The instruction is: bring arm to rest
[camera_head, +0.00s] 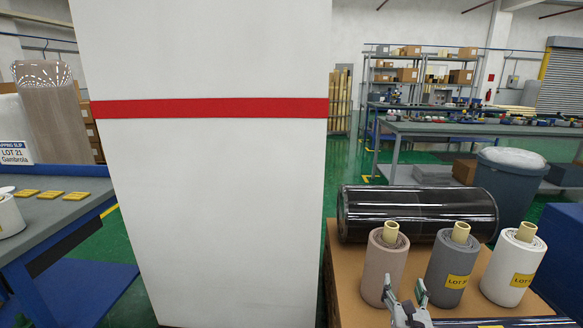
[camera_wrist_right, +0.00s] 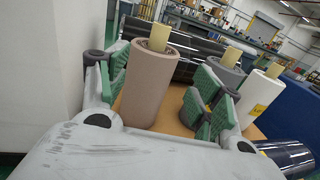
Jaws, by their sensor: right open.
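My right gripper (camera_head: 405,288) is open at the bottom of the head view, in front of the brown-beige wrapped roll (camera_head: 383,265). In the right wrist view its fingers (camera_wrist_right: 155,92) are spread wide, and the beige roll (camera_wrist_right: 150,85) stands upright in line with the gap. I cannot tell whether the roll is between the fingers or just beyond them. A grey roll (camera_head: 453,265) and a white roll (camera_head: 514,267) stand upright to its right with yellow labels. My left gripper is not in view.
The rolls stand on a brown surface (camera_head: 345,290). A black wrapped roll (camera_head: 417,214) lies behind them. A white panel with a red band (camera_head: 210,200) rises at centre left. A bench with yellow pieces (camera_head: 62,200) is at left; a grey-blue bin (camera_head: 508,185) is at right.

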